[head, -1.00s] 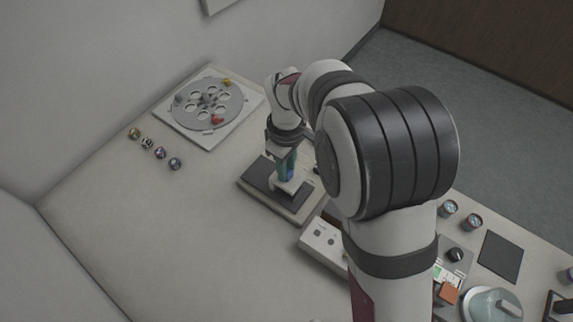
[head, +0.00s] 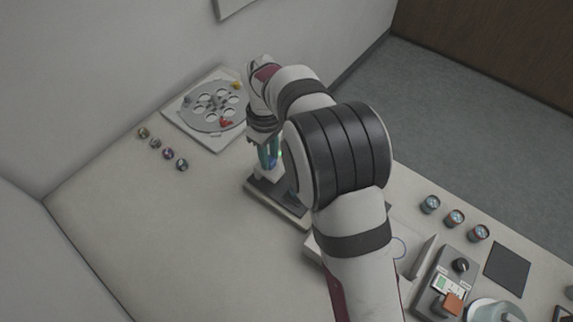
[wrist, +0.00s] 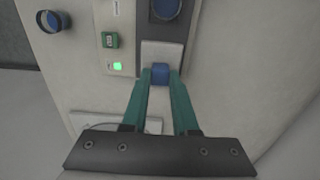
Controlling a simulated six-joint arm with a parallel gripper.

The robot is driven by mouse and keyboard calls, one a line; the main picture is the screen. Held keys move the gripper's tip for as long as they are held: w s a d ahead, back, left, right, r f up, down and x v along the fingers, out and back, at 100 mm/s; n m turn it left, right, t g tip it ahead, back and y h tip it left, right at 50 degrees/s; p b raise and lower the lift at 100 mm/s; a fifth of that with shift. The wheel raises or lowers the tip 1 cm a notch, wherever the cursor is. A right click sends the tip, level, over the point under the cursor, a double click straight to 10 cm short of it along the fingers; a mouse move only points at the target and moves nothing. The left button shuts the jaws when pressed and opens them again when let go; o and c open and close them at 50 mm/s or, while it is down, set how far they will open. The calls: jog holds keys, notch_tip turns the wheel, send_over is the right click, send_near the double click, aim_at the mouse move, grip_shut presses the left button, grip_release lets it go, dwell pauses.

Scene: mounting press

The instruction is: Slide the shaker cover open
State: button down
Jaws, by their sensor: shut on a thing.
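My gripper (wrist: 158,80) is shut on a small blue grip block (wrist: 160,72) in the wrist view, one green finger on each side of it. The block sits on a light grey plate (wrist: 174,54), apparently the shaker cover. In the head view my gripper (head: 268,158) points down over the rear of a low device with a dark top (head: 279,199), taken to be the shaker. My arm hides the device's right part.
A round disc with holes (head: 213,106) lies on a white base behind my gripper. Several small round pieces (head: 156,143) lie left of it. Several small cans (head: 454,217) and a control box (head: 447,285) stand at right. The left tabletop is clear.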

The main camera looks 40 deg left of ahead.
jog(key=shift+a, duration=0.75)
jog(key=c, duration=0.7)
grip_release()
notch_tip(320, 180, up, 16)
jog(key=shift+d+f, duration=0.1)
